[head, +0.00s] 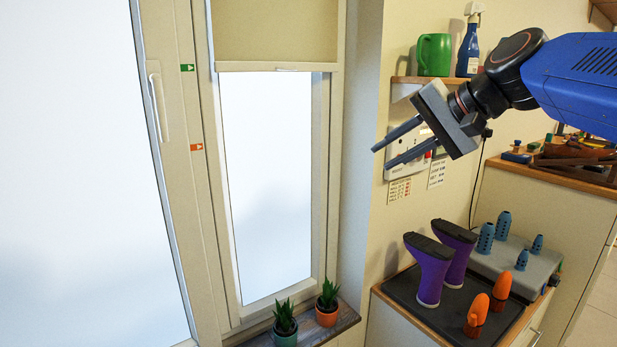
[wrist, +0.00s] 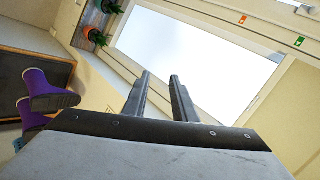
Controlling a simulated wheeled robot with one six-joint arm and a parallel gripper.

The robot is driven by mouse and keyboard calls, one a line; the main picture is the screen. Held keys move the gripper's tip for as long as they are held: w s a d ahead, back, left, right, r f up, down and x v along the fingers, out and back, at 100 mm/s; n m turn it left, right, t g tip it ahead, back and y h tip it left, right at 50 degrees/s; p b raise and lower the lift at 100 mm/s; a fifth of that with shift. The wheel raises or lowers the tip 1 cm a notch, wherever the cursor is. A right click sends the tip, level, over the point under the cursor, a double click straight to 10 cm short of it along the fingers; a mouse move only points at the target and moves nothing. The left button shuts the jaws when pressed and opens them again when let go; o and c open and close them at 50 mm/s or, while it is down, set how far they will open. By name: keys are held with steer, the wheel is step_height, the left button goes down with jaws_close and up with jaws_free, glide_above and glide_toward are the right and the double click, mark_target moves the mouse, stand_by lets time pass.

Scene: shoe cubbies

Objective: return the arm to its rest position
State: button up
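My gripper (head: 381,157) is held in the air at the upper right of the head view, on my blue arm, with its fingers pointing left toward the window. The two dark fingers stand apart with nothing between them. In the wrist view my gripper (wrist: 161,78) also shows its fingers spread and empty, with the window behind them. Purple boots (head: 433,268) stand on a dark tray (head: 414,296) below my gripper, well apart from it. They also show at the left of the wrist view (wrist: 44,90).
Orange shoe shapes (head: 477,315) stand on the tray, and blue perforated ones (head: 486,238) on a grey box (head: 515,268) behind. A shelf (head: 402,82) holds a green watering can (head: 434,55) and a blue bottle (head: 468,50). Potted plants (head: 327,302) stand on the windowsill. Air left of my gripper is clear.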

steer(key=s+d+f+n+h, duration=0.2)
steer(key=s+d+f, duration=0.2)
steer(key=s+f, duration=0.3)
steer(key=s+d+f+n+g+h, duration=0.1)
steer(key=s+f, duration=0.6)
steer(key=f, duration=0.7)
steer(key=s+d+f+n+g+h, duration=0.1)
steer(key=s+d+f+n+h, duration=0.1)
steer(key=s+d+f+h, duration=0.2)
steer(key=s+d+f, duration=0.3)
steer(key=f, duration=0.4)
steer(key=shift+d+n, duration=0.3)
steer(key=shift+n, duration=0.1)
steer(key=shift+s+r, duration=0.1)
